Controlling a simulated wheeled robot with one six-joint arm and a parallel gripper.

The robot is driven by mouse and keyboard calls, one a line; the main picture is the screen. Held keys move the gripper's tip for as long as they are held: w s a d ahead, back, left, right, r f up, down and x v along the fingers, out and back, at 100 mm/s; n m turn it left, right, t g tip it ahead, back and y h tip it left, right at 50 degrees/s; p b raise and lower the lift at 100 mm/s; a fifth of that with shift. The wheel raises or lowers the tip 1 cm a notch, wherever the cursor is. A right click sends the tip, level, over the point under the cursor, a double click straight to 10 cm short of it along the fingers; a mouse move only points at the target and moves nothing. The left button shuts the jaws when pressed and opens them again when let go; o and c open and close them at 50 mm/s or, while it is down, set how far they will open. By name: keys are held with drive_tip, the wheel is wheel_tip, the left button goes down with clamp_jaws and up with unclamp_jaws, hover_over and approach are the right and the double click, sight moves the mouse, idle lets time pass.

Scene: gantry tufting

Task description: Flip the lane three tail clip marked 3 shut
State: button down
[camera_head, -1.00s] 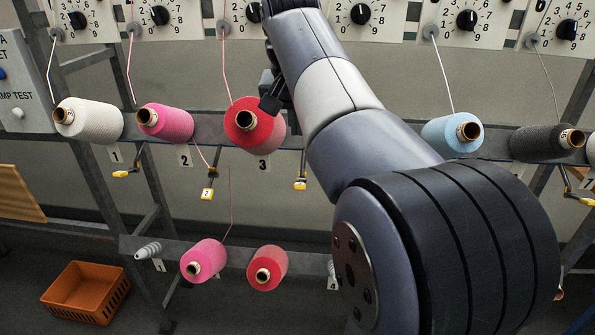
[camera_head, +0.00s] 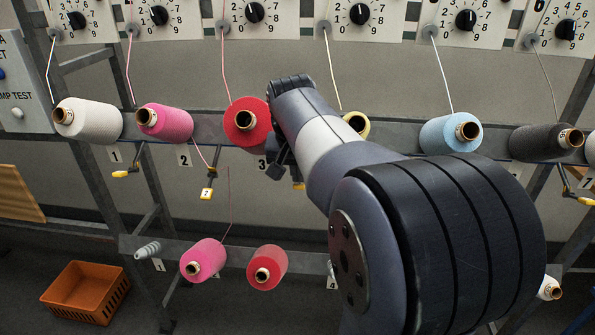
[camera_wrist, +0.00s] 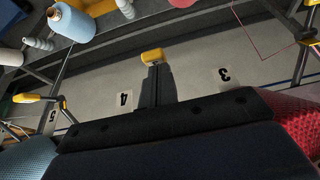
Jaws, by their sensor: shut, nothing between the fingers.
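The lane three tail clip (camera_head: 299,186) is a small yellow-tipped lever under the spool rail, right of the number 3 plate (camera_head: 262,165). My gripper (camera_head: 277,168) is beside it and partly hides it in the head view. In the wrist view, my shut, empty gripper (camera_wrist: 155,75) points at the clip's yellow tip (camera_wrist: 152,56), which shows just beyond the fingertips. I cannot tell whether they touch. The 3 plate (camera_wrist: 223,76) appears upside down there. The mark on the clip is not readable.
A red spool (camera_head: 246,121) sits on the rail just above, and a pale yellow spool (camera_head: 357,124) is partly behind my arm. The lane two clip (camera_head: 207,191) hangs to the left. Pink (camera_head: 203,260) and red (camera_head: 267,267) spools sit on the lower rail. A thread runs near lane two.

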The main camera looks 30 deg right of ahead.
drive_tip(key=shift+f+b, duration=0.1)
drive_tip(key=shift+b, duration=0.2)
drive_tip(key=shift+s+a+f+t+b, duration=0.15)
drive_tip(key=shift+t+b, duration=0.15)
drive_tip(key=shift+b, duration=0.35)
drive_tip(key=b, duration=0.2)
drive_tip(key=f+t+h+b, duration=0.1)
drive_tip(key=b, duration=0.2)
drive_tip(key=shift+s+a+f+t+b, duration=0.25)
drive_tip(key=shift+s+f+t+b, duration=0.05)
drive_tip(key=shift+s+f+b, duration=0.1)
drive_tip(key=t+b, duration=0.1)
drive_tip(key=b, duration=0.1)
drive_tip(key=h+b, duration=0.1)
drive_tip(key=b, duration=0.2)
drive_tip(key=f+t+h+b, duration=0.1)
drive_tip(key=b, duration=0.2)
drive_tip(key=shift+s+a+t, duration=0.25)
drive_tip(key=shift+s+t, duration=0.05)
drive_tip(key=shift+s, duration=0.1)
drive_tip(key=shift+r, duration=0.15)
drive_tip(key=shift+r+p, duration=0.6)
drive_tip(key=shift+r, duration=0.05)
